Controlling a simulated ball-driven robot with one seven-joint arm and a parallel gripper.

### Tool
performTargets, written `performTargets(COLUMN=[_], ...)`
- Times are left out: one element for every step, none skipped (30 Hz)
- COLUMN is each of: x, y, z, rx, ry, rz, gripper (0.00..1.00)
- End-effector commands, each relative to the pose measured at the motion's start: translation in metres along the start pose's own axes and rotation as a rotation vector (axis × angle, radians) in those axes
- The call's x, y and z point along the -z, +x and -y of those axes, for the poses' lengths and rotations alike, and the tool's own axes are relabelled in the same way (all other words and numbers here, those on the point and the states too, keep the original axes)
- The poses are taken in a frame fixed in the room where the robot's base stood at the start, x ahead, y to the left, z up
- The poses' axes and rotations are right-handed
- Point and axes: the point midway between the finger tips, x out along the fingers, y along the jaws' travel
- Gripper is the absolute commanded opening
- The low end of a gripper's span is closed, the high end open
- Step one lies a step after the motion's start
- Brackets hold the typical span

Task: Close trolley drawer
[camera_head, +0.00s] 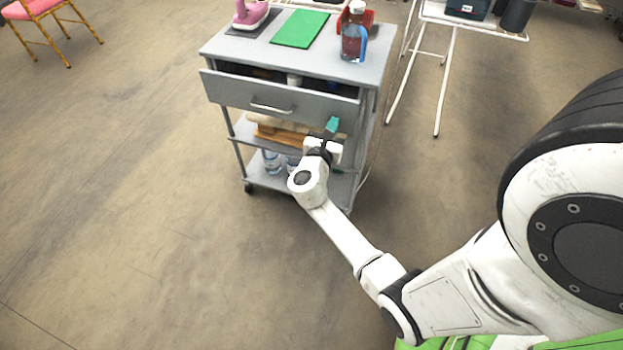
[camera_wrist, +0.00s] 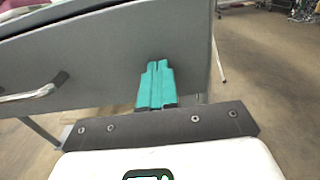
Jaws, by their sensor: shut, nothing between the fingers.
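The grey trolley (camera_head: 225,42) stands ahead of me in the head view. Its top drawer (camera_head: 235,92) is partly pulled out, and its dark inside shows with a small white thing in it. The drawer front has a silver handle (camera_head: 272,109), which also shows at the left of the wrist view (camera_wrist: 28,94). My gripper (camera_head: 332,124), with teal fingers, is at the right part of the drawer front, right of the handle. In the wrist view the shut fingers (camera_wrist: 157,72) are empty and point at the drawer front (camera_wrist: 110,60). I cannot tell whether they touch it.
On the trolley top are a pink iron (camera_head: 250,14), a green mat (camera_head: 300,29) and a brown bottle (camera_head: 354,35). The lower shelves hold wooden items and clear bottles (camera_head: 272,161). A white-legged table (camera_head: 440,90) stands behind right.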

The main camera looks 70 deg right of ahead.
Motion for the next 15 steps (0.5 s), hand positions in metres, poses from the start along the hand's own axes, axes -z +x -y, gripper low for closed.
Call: performTargets(x=[0.003,0.003,0.003,0.003,0.003,0.002,0.002,0.002,0.002,0.002,0.001,0.001,0.001,0.001,0.000], y=[0.011,0.017,0.023,0.028,0.032,0.038,0.041,0.044,0.048,0.050,0.052,0.055,0.056,0.057,0.058], z=[0.000,0.000,0.000,0.000,0.000,0.000,0.000,0.000,0.000,0.000,0.000,0.000,0.000,0.000,0.000], rx=[0.003,0.003,0.003,0.003,0.002,0.002,0.002,0.002,0.001,0.001,0.001,0.002,0.001,0.001,0.001], ry=[0.002,0.002,0.001,0.001,0.001,0.001,0.001,0.000,0.001,0.001,0.000,0.000,0.000,0.000,0.000], rz=[0.001,0.001,0.001,0.001,0.001,0.000,0.000,0.000,0.000,0.000,0.000,0.000,0.000,0.000,0.000], gripper=[0.00,0.00,0.00,0.00,0.00,0.00,0.00,0.00,0.00,0.00,0.00,0.00,0.00,0.00,0.00])
